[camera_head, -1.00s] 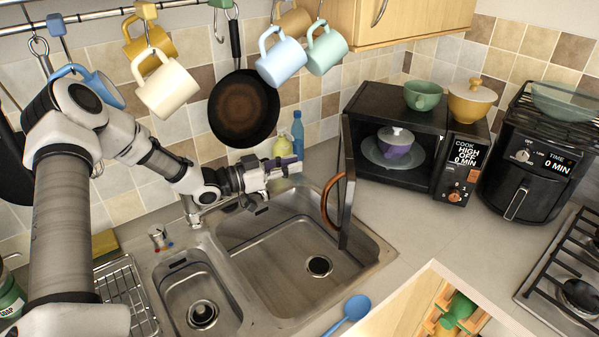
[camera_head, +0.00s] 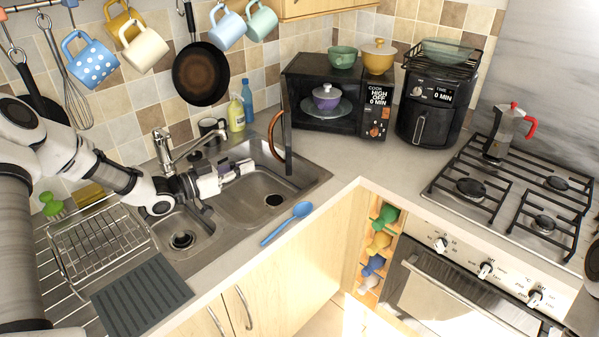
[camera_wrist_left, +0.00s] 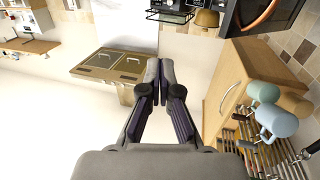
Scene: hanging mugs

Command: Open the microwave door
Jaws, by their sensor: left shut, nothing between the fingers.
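The black microwave (camera_head: 374,86) stands on the counter at the back. Its door (camera_head: 288,130) is swung wide open and shows nearly edge-on, reaching over the right end of the sink. The orange-brown curved handle (camera_head: 271,136) is on the door's left side. A purple lidded pot (camera_head: 326,100) sits on the plate inside. My left gripper (camera_head: 247,167) is shut and empty above the sink, left of and in front of the door, apart from the handle. Its closed fingers also show in the left wrist view (camera_wrist_left: 160,68). My right gripper is not in view.
A green bowl (camera_head: 342,61) and a yellow lidded pot (camera_head: 378,60) stand on the microwave. An air fryer (camera_head: 428,118) is right of it. Mugs and a pan (camera_head: 201,75) hang above the sink. The counter before the microwave is clear.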

